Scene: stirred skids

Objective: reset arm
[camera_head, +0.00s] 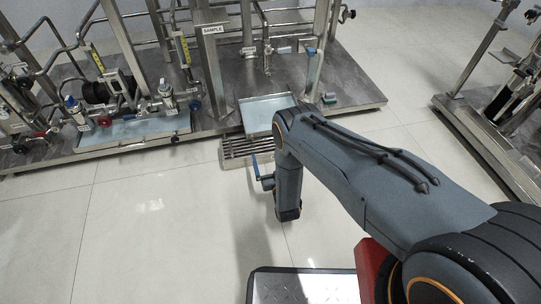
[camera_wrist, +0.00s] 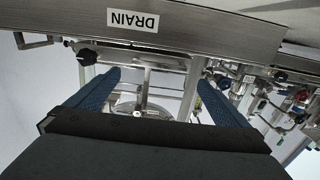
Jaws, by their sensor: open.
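My gripper (camera_wrist: 159,77) shows in the wrist view as two blue fingers, spread wide apart with nothing between them. Behind the gap, apart from the fingers, are metal pipes and a round metal part (camera_wrist: 140,108) of a skid. In the head view my arm reaches from the lower right towards the middle and bends down in front of the skid (camera_head: 350,85). The gripper's fingers are not clear in that view, as the arm links partly cover this area.
A DRAIN label (camera_wrist: 133,20) is on a metal beam in the wrist view. The head view shows a SAMPLE label (camera_head: 213,30), a shallow tray (camera_head: 262,102) and a slatted grate (camera_head: 235,150). Another skid (camera_head: 470,125) stands right. Floor (camera_head: 150,225) at left is clear.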

